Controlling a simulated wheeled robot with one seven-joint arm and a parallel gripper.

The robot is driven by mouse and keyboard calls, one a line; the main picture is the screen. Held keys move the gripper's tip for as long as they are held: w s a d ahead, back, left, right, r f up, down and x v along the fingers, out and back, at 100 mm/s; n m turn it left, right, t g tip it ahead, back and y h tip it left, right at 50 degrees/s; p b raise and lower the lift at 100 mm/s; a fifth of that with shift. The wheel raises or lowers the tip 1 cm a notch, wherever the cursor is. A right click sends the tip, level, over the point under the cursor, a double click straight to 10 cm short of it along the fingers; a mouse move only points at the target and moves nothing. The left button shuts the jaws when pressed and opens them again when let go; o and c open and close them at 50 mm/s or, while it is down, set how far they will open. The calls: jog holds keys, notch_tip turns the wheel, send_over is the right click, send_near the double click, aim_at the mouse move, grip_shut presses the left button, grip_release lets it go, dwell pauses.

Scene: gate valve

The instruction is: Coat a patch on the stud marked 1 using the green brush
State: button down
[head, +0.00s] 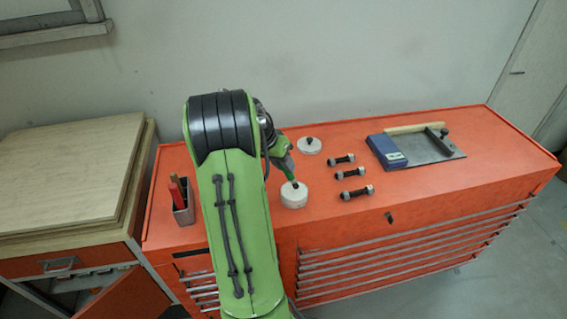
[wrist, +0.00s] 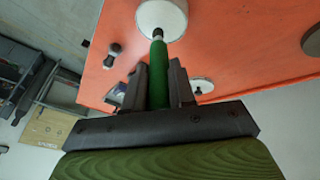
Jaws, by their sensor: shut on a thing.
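My gripper (wrist: 158,82) is shut on the green brush (wrist: 158,62), whose handle stands between the two fingers. In the head view the gripper (head: 284,158) is partly hidden by my arm, and the green brush (head: 290,174) points down. The brush's dark tip is at the top of a white round pot (head: 293,199); I cannot tell whether it touches. The pot also shows in the wrist view (wrist: 168,12). Three dark studs with grey ends, a back one (head: 341,159), a middle one (head: 350,172) and a front one (head: 355,193), lie right of the pot. Their numbers are unreadable.
All stand on an orange cabinet (head: 440,190). A second white round piece with a dark knob (head: 309,147) is behind the pot. A holder with a red-handled tool (head: 182,206) is at left. A blue box (head: 386,151) and a metal plate (head: 428,150) are at right.

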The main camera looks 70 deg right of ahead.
jog(key=shift+a+f+b, duration=0.1)
jog(key=shift+f+b, duration=0.5)
jog(key=shift+f, duration=0.05)
dwell(1.6)
jog(key=shift+r, duration=0.1)
notch_tip(320, 180, up, 7)
jog(key=p, duration=0.5)
jog(key=shift+r+p, duration=0.1)
jog(key=shift+p, duration=0.2)
